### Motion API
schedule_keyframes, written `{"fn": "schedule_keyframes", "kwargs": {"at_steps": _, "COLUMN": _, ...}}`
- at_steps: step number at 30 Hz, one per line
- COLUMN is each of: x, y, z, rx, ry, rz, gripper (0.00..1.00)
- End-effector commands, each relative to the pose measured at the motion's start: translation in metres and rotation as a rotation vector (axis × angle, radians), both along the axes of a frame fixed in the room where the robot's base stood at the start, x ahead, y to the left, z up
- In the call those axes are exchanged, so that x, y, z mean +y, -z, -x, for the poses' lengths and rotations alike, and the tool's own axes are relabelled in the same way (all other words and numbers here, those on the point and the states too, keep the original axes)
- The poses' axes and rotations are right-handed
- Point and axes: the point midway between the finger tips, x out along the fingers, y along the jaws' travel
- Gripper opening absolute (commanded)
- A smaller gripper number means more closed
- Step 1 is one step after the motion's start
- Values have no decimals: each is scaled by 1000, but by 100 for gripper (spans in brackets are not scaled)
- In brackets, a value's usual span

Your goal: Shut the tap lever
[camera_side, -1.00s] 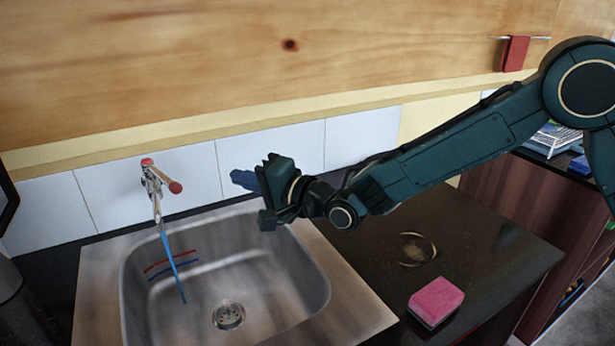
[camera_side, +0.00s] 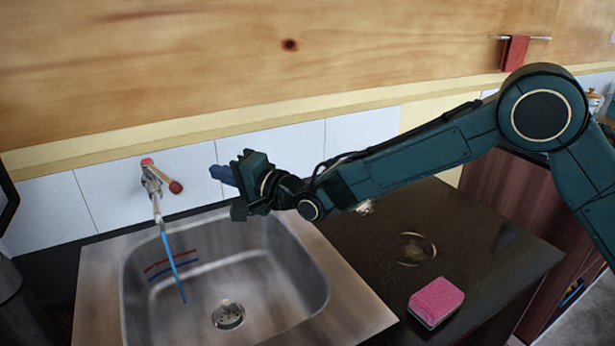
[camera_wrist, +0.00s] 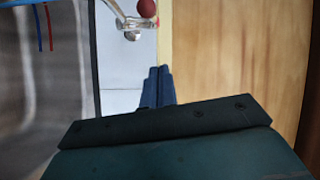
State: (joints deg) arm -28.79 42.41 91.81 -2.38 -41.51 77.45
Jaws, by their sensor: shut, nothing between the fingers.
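The tap (camera_side: 153,187) stands at the back left of the sink, against the white tiles, with a blue stream falling from its spout. Its lever with a red knob (camera_side: 175,187) sticks out toward the right. In the wrist view the red knob (camera_wrist: 147,8) and part of the chrome tap (camera_wrist: 130,24) show at the top edge. My gripper (camera_side: 222,175) is to the right of the lever, near the tiles and apart from it, its blue fingers pointing left. In the wrist view the fingers (camera_wrist: 158,85) are together, shut and empty, pointing at the tap.
The steel sink (camera_side: 315,265) lies below my gripper, its drain (camera_side: 228,315) open to view. A pink sponge (camera_side: 436,300) and a ring-shaped item (camera_side: 415,249) rest on the dark counter. A red cloth (camera_side: 515,53) hangs on the wall. The space between fingers and lever looks clear.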

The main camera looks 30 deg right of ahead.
Motion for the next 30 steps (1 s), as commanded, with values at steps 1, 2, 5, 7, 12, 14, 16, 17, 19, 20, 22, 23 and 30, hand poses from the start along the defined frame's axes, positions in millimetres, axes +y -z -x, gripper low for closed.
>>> {"fn": "schedule_keyframes", "kwargs": {"at_steps": 1, "x": 3, "y": 1, "z": -4, "rx": 0, "ry": 0, "rz": 0, "gripper": 0}}
{"fn": "schedule_keyframes", "kwargs": {"at_steps": 2, "x": 4, "y": 1, "z": -7, "rx": 0, "ry": 0, "rz": 0, "gripper": 0}}
{"fn": "schedule_keyframes", "kwargs": {"at_steps": 5, "x": 9, "y": 1, "z": -14, "rx": -1, "ry": 0, "rz": -1, "gripper": 0}}
{"fn": "schedule_keyframes", "kwargs": {"at_steps": 7, "x": 12, "y": 2, "z": -20, "rx": 0, "ry": 0, "rz": 0, "gripper": 0}}
{"fn": "schedule_keyframes", "kwargs": {"at_steps": 12, "x": 19, "y": 2, "z": -32, "rx": 0, "ry": -1, "rz": 0, "gripper": 0}}
{"fn": "schedule_keyframes", "kwargs": {"at_steps": 14, "x": 22, "y": 2, "z": -37, "rx": -1, "ry": 0, "rz": -1, "gripper": 0}}
{"fn": "schedule_keyframes", "kwargs": {"at_steps": 16, "x": 25, "y": 3, "z": -41, "rx": 0, "ry": -1, "rz": 0, "gripper": 0}}
{"fn": "schedule_keyframes", "kwargs": {"at_steps": 17, "x": 27, "y": 3, "z": -42, "rx": 0, "ry": -1, "rz": 0, "gripper": 0}}
{"fn": "schedule_keyframes", "kwargs": {"at_steps": 19, "x": 38, "y": 5, "z": -37, "rx": -1, "ry": -4, "rz": 1, "gripper": 0}}
{"fn": "schedule_keyframes", "kwargs": {"at_steps": 20, "x": 42, "y": 6, "z": -36, "rx": -1, "ry": -4, "rz": 1, "gripper": 0}}
{"fn": "schedule_keyframes", "kwargs": {"at_steps": 22, "x": 49, "y": 8, "z": -34, "rx": 0, "ry": -3, "rz": 1, "gripper": 0}}
{"fn": "schedule_keyframes", "kwargs": {"at_steps": 23, "x": 51, "y": 8, "z": -34, "rx": 1, "ry": -2, "rz": 1, "gripper": 0}}
{"fn": "schedule_keyframes", "kwargs": {"at_steps": 30, "x": 62, "y": 10, "z": -30, "rx": 0, "ry": -1, "rz": 1, "gripper": 0}}
